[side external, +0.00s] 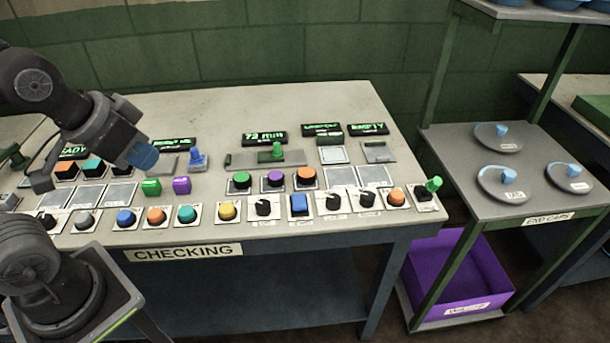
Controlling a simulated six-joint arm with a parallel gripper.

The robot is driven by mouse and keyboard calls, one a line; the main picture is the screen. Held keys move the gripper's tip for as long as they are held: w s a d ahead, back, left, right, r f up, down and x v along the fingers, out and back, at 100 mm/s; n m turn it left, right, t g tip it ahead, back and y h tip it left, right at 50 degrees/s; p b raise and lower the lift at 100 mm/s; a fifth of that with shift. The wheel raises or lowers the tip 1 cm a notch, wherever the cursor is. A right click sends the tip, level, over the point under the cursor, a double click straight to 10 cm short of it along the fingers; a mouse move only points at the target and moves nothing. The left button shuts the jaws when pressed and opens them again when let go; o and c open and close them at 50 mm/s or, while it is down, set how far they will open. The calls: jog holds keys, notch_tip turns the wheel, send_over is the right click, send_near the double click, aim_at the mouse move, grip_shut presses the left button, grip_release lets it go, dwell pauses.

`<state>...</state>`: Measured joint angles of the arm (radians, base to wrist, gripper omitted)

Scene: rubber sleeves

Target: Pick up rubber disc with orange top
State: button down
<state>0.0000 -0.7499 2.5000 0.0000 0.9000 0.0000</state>
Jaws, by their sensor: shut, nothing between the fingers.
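A dark round piece with an orange top (306,176) sits on a square plate on the bench, right of similar pieces with a green top (240,181) and a purple top (274,179). Other orange tops show on round pieces in the front row, at the right (396,197) and the left (155,216), and on a squarer piece (67,168) further left. My gripper (144,156), with blue tips, is shut and empty. It hangs above the left part of the bench, well left of the orange-topped piece between the rows.
The bench (240,108) carries several knobs, buttons, plates and green-lit displays such as one reading 72 mm (264,138). Its back is clear. A shelf at right holds grey end caps (497,137), with a purple bin (460,275) below.

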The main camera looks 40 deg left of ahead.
dwell(0.4)
jog(key=c, duration=0.7)
grip_release()
jog(key=n+g+y, duration=0.2)
jog(key=n+y, duration=0.1)
jog(key=n, duration=0.4)
send_over(306, 172)
jog(key=s+d, duration=0.2)
jog(key=f, duration=1.7)
jog(key=shift+s+a+f, duration=0.2)
jog(key=shift+a+f, duration=0.05)
jog(key=shift+w+x, duration=0.2)
jog(key=shift+x, duration=2.85)
